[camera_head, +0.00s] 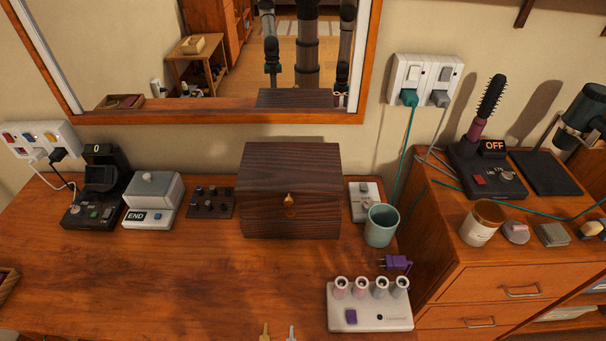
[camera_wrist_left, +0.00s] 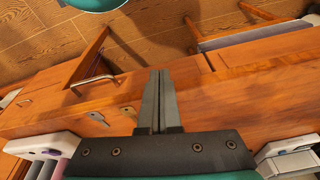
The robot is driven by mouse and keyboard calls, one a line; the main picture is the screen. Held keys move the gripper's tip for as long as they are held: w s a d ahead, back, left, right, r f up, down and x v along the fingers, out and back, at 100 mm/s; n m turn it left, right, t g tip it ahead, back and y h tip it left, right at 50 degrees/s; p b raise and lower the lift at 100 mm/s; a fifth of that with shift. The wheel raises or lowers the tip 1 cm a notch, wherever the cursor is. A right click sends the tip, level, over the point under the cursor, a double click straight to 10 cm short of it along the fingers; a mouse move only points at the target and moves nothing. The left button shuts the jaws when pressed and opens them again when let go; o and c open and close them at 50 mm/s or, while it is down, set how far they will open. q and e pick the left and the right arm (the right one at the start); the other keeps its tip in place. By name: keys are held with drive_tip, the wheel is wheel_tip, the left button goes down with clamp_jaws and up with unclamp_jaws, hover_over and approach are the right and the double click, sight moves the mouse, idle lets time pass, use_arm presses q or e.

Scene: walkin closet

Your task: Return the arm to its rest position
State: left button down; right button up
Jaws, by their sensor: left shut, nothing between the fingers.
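My left gripper (camera_wrist_left: 158,75) shows in the left wrist view. Its two dark fingers are shut together with nothing between them. They are over the front part of the wooden desk (camera_wrist_left: 225,105). No gripper shows directly in the head view. The mirror there reflects parts of my dark arms, too small to read any fingers. My right gripper is not directly in either view.
A brass key (camera_head: 265,331) and a silver key (camera_head: 291,333) lie near the desk's front. A white holder (camera_head: 370,318) stands right of them, with a teal cup (camera_head: 381,226) behind. A dark wooden box (camera_head: 290,190) stands behind a clear stretch of desk.

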use_arm(q)
drive_tip(key=s+a+f+b, duration=0.1)
drive_tip(key=s+f+b, duration=0.1)
drive_tip(key=s+f, duration=0.3)
drive_tip(key=s+a+f+g+b, duration=0.1)
drive_tip(key=s+f+b, duration=0.2)
drive_tip(key=f, duration=0.9)
drive_tip(key=s+a+f+b, duration=0.1)
drive_tip(key=s+f+b, duration=0.1)
drive_tip(key=s+f, duration=0.7)
drive_tip(key=shift+g, duration=0.3)
drive_tip(key=shift+s+f, duration=0.1)
drive_tip(key=shift+s, duration=0.05)
idle(2.5)
